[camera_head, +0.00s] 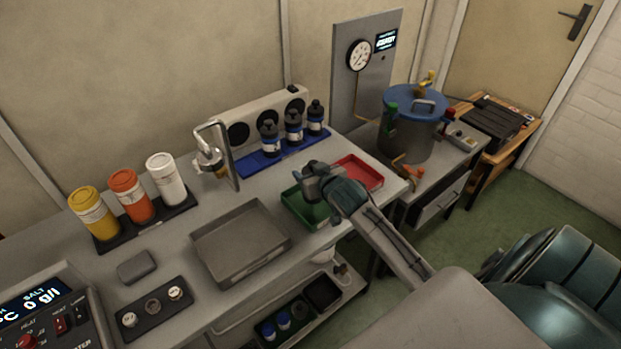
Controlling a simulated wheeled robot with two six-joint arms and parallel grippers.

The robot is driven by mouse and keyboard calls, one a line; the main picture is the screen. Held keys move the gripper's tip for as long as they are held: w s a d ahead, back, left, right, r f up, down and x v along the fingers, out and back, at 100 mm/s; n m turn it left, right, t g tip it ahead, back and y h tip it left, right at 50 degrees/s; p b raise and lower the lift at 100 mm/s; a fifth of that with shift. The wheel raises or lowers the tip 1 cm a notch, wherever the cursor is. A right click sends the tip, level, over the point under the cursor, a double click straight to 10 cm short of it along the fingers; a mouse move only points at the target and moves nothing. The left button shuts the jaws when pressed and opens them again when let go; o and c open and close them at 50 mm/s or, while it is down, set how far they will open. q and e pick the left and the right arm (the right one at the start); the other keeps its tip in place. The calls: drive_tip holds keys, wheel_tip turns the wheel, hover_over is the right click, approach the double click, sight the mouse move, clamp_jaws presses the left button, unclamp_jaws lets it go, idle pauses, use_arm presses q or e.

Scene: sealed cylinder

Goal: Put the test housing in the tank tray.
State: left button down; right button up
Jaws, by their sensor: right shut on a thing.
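My right gripper (308,186) reaches in from the lower right and hangs over the green tray (292,207). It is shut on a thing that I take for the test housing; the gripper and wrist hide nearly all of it. A large, shallow grey tray (218,277) lies empty on the bench, left of the gripper; it may be the tank tray, but I see no label. Three dark bottle-like housings (293,127) with pale bands stand upright on a blue mat behind the gripper. My left gripper is not in view.
A bent metal pipe fixture (231,165) rises between the grey tray and the blue mat. Yellow, orange and white jars (131,195) stand at the back left. A red tray (360,172) lies right of the green one. A blue-lidded pressure vessel (408,135) stands farther right.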

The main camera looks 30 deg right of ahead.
wheel_tip(320, 180, down, 2)
drive_tip(key=shift+f+p, duration=0.1)
drive_tip(key=shift+p, duration=0.3)
drive_tip(key=shift+f, duration=0.45)
drive_tip(key=shift+f, duration=0.1)
drive_tip(key=o, duration=1.3)
drive_tip(key=shift+s, duration=0.1)
drive_tip(key=shift+s+a, duration=0.1)
drive_tip(key=shift+s, duration=0.25)
drive_tip(key=b+v, duration=0.2)
drive_tip(key=v, duration=0.9)
drive_tip(key=shift+s+r, duration=0.1)
drive_tip(key=shift+r, duration=0.15)
